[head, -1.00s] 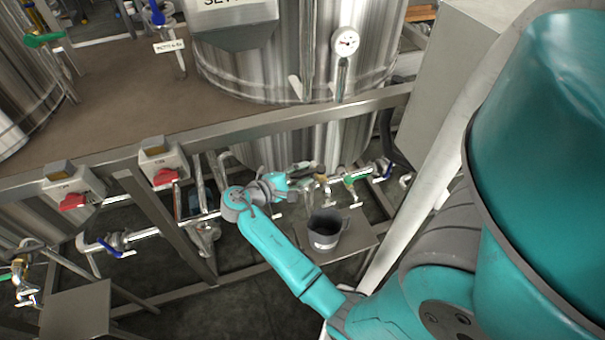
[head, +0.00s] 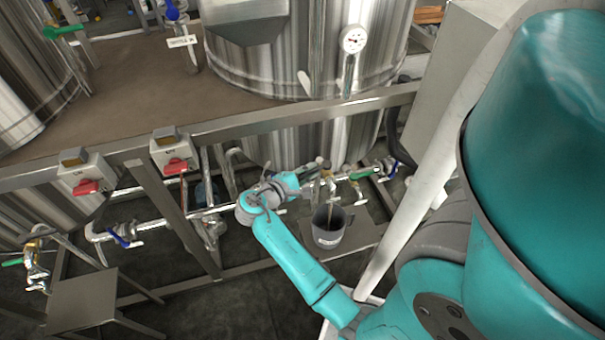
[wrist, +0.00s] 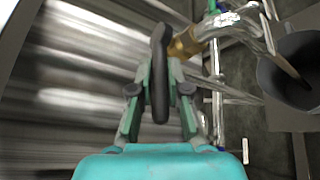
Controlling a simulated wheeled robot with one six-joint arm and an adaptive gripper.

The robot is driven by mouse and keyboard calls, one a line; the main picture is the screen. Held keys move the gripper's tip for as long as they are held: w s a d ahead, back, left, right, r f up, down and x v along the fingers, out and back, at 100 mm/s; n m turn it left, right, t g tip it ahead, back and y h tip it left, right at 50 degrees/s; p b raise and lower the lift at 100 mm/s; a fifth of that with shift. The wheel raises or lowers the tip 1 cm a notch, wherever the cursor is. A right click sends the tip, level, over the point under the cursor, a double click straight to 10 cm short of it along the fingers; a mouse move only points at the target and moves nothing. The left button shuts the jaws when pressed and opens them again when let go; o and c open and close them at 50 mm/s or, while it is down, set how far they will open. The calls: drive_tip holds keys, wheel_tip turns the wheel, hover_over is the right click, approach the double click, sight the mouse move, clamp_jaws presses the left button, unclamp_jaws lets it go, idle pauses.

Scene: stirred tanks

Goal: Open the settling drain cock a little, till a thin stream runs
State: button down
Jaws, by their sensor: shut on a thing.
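The drain cock (wrist: 184,46) has a brass body and a dark lever handle (wrist: 158,70). My gripper (wrist: 160,108) is shut on this handle, one finger on each side, in the wrist view. In the head view my gripper (head: 308,172) reaches the pipework under the middle tank, and its fingers are hard to make out. A thin brownish stream (head: 330,207) falls from the pipe outlet into a dark grey jug (head: 328,236). The stream (wrist: 287,66) and jug (wrist: 292,98) also show at the right of the wrist view.
The jug stands on a small metal stand (head: 362,232). A green-handled valve (head: 360,175) and a blue-handled valve (head: 388,166) sit right of the cock. A steel frame rail (head: 240,128) runs above my gripper. Red switches (head: 176,165) are to the left.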

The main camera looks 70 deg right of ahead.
drive_tip(key=shift+s+a+n+t+h, duration=0.25)
drive_tip(key=shift+s+n+t, duration=0.2)
drive_tip(key=shift+n+t, duration=0.75)
drive_tip(key=shift+s+a+n+t+h, duration=0.2)
drive_tip(key=shift+s+n+t, duration=0.45)
drive_tip(key=shift+t, duration=0.8)
drive_tip(key=shift+s+a+n+t+h, duration=0.25)
drive_tip(key=shift+s+n+t, duration=0.05)
drive_tip(key=shift+n+t, duration=0.95)
drive_tip(key=shift+t, duration=0.3)
drive_tip(key=c, duration=1.1)
unclamp_jaws()
drive_tip(key=shift+c, duration=0.2)
drive_tip(key=shift+a, duration=0.15)
drive_tip(key=v, duration=1.1)
drive_tip(key=shift+a+r, duration=0.15)
drive_tip(key=shift+a, duration=0.2)
